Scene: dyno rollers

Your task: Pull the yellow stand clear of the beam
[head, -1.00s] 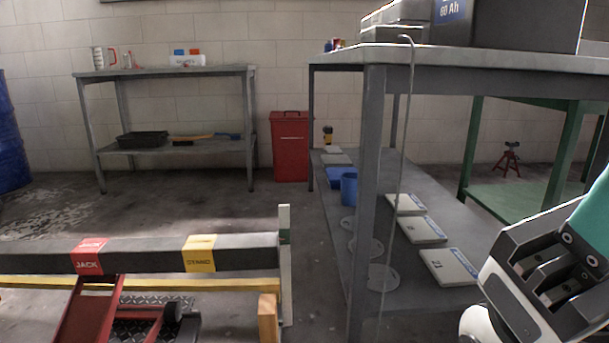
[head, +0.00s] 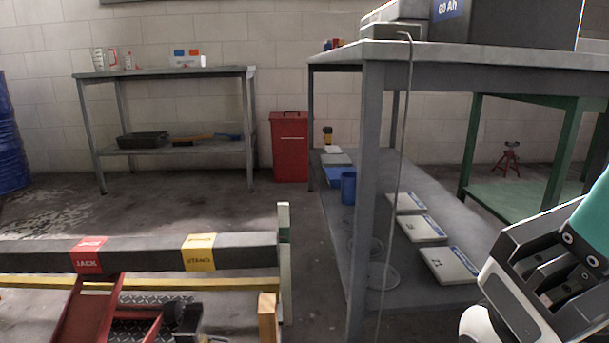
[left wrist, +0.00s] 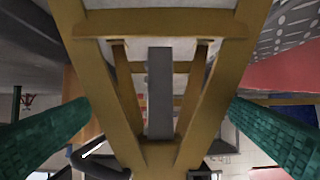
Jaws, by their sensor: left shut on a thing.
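The yellow stand (left wrist: 108,95) fills the middle of the left wrist view, with a grey post (left wrist: 160,90) between its legs. My left gripper (left wrist: 160,110) has its green fingers on either side of the stand and is shut on it; the contact points are hard to see. The dark beam (head: 140,254) lies across the lower left of the head view, with a red JACK label and a yellow STAND label (head: 199,252). My right gripper (head: 540,265) is partly out of frame at right.
A red jack (head: 88,312) stands under the beam at left. A wooden block (head: 267,318) and a pale upright post (head: 284,262) are at the beam's right end. The grey bench (head: 372,200) stands close on the right.

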